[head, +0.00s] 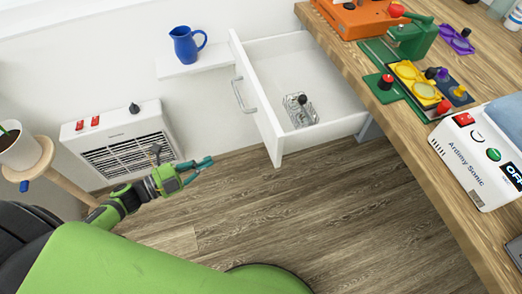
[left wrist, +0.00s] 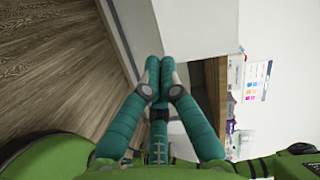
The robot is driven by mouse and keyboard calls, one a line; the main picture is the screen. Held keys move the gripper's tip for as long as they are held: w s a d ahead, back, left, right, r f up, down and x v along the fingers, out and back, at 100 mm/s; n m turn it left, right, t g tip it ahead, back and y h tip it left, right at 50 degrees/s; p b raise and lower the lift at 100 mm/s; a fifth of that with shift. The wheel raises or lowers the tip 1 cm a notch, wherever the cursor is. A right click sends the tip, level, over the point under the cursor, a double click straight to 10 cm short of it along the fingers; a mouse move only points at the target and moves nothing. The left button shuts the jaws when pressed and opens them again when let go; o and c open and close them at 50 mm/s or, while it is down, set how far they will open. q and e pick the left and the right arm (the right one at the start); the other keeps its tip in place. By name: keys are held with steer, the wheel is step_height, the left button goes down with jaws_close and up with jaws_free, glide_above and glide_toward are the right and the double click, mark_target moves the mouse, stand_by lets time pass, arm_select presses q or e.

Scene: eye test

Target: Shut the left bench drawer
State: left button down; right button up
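The white bench drawer (head: 262,112) is pulled well out from under the wooden bench, and its inside shows in the head view. Its grey bar handle (head: 242,95) is on the left-facing front. A clear object with a black knob (head: 301,109) is inside the drawer. My left gripper (head: 209,161) is left of the drawer front and apart from it. Its teal fingers also show in the left wrist view (left wrist: 159,82), with the tips together and nothing seen between them. My right gripper is out of view.
The wooden bench (head: 385,130) on the right carries an orange machine (head: 358,17), a green press (head: 412,38) and a white device (head: 474,160). A blue jug (head: 185,46) stands on a wall shelf (head: 196,66). A white heater (head: 121,140) and a plant stool (head: 62,179) are at left. Floor below the drawer is clear.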

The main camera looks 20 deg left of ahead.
arm_select(q)
steer(key=s+d+r+m+g+h, duration=0.1)
steer(key=d+r+m+g+h, duration=0.2)
steer(key=r+m+h, duration=0.15)
steer(key=p, duration=0.2)
glide_toward(271, 147)
steer(key=shift+m+y, duration=0.35)
steer(key=shift+y, duration=0.1)
steer(key=x, duration=0.3)
steer(key=r+x, duration=0.1)
steer(key=x, duration=0.2)
steer(key=shift+s+d+r, duration=0.15)
steer(key=shift+d+r, duration=0.05)
steer(key=shift+d, duration=0.15)
steer(key=shift+w+d+f+t, duration=0.1)
steer(key=shift+w+d+t, duration=0.1)
steer(key=shift+d+t, duration=0.15)
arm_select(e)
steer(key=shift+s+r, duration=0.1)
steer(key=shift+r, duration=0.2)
